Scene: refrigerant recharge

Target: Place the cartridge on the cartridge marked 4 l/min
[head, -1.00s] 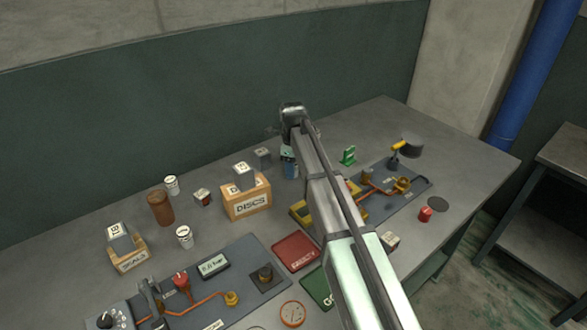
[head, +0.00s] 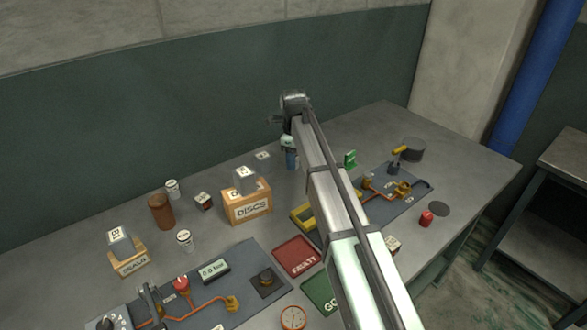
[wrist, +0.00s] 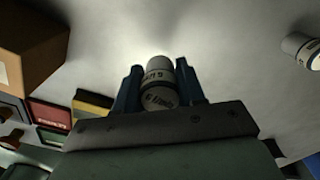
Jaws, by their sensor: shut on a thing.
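My gripper (wrist: 158,92) is shut on a pale grey-white cartridge (wrist: 158,98), held between its two blue fingers in the wrist view. Its label has lettering like "l/min", but I cannot read the number surely. In the head view my gripper (head: 291,158) is at the back of the bench, right of the DISCS box; the cartridge is not clear there. Another pale cartridge (wrist: 303,50) is at the right edge of the wrist view, apart from my gripper. White labelled cylinders (head: 172,189) and (head: 184,241) stand left of the DISCS box. I cannot tell which thing is marked 4 l/min.
The DISCS box (head: 248,207) carries a grey block. The seals box (head: 128,264) is at the left. A brown cylinder (head: 161,211), a red FAULTY tray (head: 297,257) and a green tray (head: 319,292) are nearby.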

